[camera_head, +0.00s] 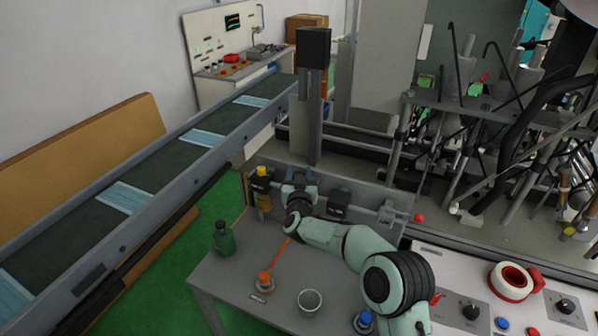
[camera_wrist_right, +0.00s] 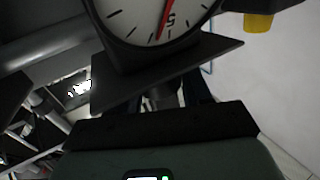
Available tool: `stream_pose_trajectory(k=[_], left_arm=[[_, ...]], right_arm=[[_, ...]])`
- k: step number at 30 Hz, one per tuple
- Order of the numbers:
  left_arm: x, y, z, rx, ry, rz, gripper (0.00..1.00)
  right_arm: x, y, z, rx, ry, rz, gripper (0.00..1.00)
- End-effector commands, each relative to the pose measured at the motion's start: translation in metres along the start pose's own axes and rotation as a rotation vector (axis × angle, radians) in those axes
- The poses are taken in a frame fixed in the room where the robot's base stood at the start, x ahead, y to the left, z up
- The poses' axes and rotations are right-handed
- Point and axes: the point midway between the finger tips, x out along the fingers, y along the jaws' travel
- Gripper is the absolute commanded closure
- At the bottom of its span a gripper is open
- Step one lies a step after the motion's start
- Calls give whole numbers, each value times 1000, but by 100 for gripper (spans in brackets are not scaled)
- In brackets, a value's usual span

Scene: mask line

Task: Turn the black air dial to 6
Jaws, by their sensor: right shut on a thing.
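My right gripper (camera_head: 299,186) reaches to the air unit on the low grey wall behind the table. In the right wrist view a round white gauge (camera_wrist_right: 135,18) in a dark housing sits just past my fingers (camera_wrist_right: 168,98). Its red needle lies close to a 5; the top of its face is cut off. The right gripper is shut on the black air dial, which is mostly hidden between the fingers and under the dark plate (camera_wrist_right: 165,70). My left gripper is out of view.
A conveyor (camera_head: 165,165) with masks runs at left. A control panel (camera_head: 450,290) stands at right.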

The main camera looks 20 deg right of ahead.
Motion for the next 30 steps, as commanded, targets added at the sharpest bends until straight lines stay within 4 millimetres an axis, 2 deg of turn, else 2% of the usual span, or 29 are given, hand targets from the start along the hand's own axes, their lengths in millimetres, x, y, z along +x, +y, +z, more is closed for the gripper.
stream_pose_trajectory(k=[14, 15, 16, 17, 26, 30], left_arm=[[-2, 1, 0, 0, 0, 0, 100], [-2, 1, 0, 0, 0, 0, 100], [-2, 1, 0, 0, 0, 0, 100], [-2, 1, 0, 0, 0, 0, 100], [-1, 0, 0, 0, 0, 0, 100], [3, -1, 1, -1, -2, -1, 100]], right_arm=[[0, 1, -2, 2, 7, 16, 82], [0, 1, -2, 2, 7, 16, 45], [0, 0, -2, 2, 7, 16, 35], [0, 0, -2, 2, 6, 16, 31], [-1, 0, 0, 1, 3, 14, 31], [-11, 0, 0, 1, 3, 13, 31]])
